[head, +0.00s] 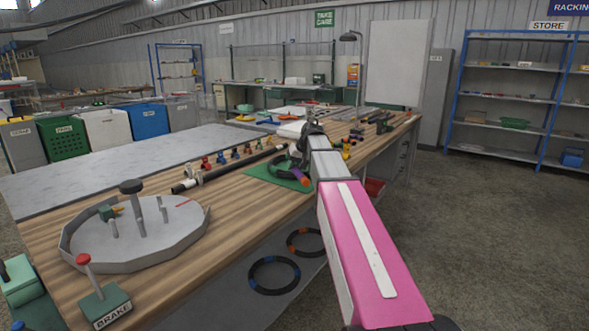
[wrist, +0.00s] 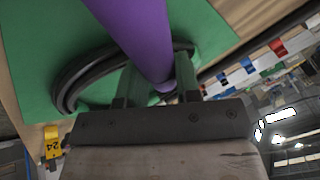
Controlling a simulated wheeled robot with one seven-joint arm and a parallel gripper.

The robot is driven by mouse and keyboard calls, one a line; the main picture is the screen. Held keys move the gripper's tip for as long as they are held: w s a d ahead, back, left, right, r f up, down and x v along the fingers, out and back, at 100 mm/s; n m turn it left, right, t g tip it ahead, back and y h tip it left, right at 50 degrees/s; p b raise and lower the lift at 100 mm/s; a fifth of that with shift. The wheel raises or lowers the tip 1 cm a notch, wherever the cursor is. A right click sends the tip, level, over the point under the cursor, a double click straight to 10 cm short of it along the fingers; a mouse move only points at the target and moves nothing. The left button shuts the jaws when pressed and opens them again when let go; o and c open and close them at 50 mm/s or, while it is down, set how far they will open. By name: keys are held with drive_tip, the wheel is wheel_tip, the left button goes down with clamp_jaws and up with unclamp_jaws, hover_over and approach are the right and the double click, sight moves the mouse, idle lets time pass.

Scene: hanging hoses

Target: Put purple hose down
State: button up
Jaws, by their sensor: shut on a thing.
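The purple hose (wrist: 145,35) runs between the fingers of my gripper (wrist: 157,78) in the wrist view, and the fingers are shut on its purple length. It is over the green mat (wrist: 215,35). A black curved hose length (wrist: 75,80) shows beside it over the mat; I cannot tell whether it belongs to the same hose. In the head view a small purple part (head: 297,174) with an orange end shows at the green mat (head: 258,170), just below my gripper (head: 297,157). My arm hides part of the mat, and contact with it is unclear.
Several small coloured fittings (head: 235,153) and a long black bar (head: 225,170) stand left of the mat on the bench. A grey round tray with posts (head: 135,245) is at the near left. Two black hoses with coloured bands (head: 274,275) hang below the bench edge.

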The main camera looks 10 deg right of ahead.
drive_tip(key=shift+f, duration=0.8)
drive_tip(key=o, duration=0.6)
drive_tip(key=shift+s+f, duration=0.15)
drive_tip(key=shift+f, duration=0.05)
drive_tip(key=shift+o, duration=0.2)
